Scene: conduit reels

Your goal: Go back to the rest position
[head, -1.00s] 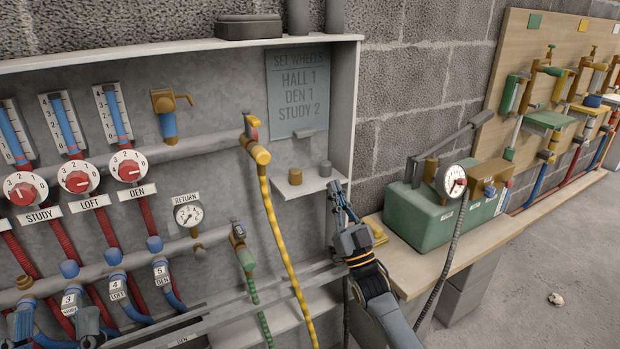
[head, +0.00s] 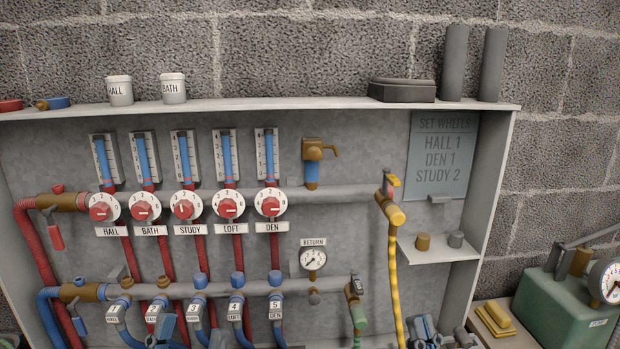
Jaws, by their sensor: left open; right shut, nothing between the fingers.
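My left gripper (head: 163,327) shows only in part at the bottom edge of the head view, in front of the lower hoses near the second and third numbered tags. It is open, and nothing shows in it. My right gripper (head: 424,329) is at the bottom edge, right of the yellow hose (head: 397,280) and below the small shelf. It is shut and empty. Most of both arms is out of the picture.
The manifold cabinet (head: 512,150) fills the middle, with several red-white dials (head: 183,205), hoses and a "SET WHEELS" plate (head: 441,158). Its small shelf (head: 437,255) holds two plugs. A green pump box (head: 548,305) and yellow block (head: 494,319) stand at right.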

